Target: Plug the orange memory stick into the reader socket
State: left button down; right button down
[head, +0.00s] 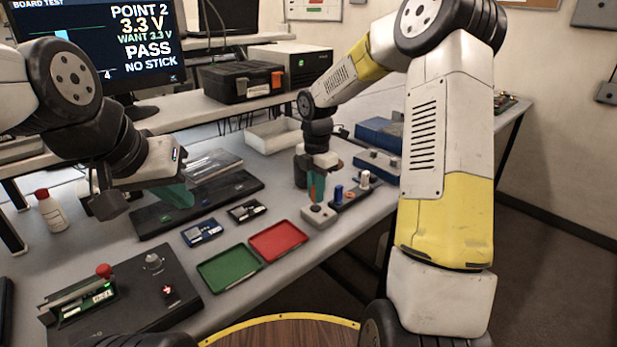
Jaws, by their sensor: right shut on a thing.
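My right gripper (309,183) points down and is shut on the orange memory stick (313,193), of which only a narrow strip shows between the fingers. The stick is upright, over a small pale block (318,216) that looks like the reader socket. The block's opening is hidden, and I cannot tell whether the stick's tip touches it or is inside. The monitor (140,40) reads "PASS" and "NO STICK". My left gripper (143,199) hangs empty at the left, its fingers apart, above the table near a long dark board.
Beside the pale block is a dark rack (355,192) with blue and white upright pieces. A red tray (278,241) and a green tray (229,268) lie in front. A black fixture (125,290) with a red knob is front left; a white bottle (51,211) stands behind it.

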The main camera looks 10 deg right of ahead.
jog(key=shift+f, duration=0.55)
jog(key=shift+f, duration=0.6)
dwell(1.5)
jog(key=c, duration=1.3)
grip_release()
jog(key=shift+c, duration=0.2)
notch_tip(320, 180, up, 7)
jog(key=shift+r, duration=0.4)
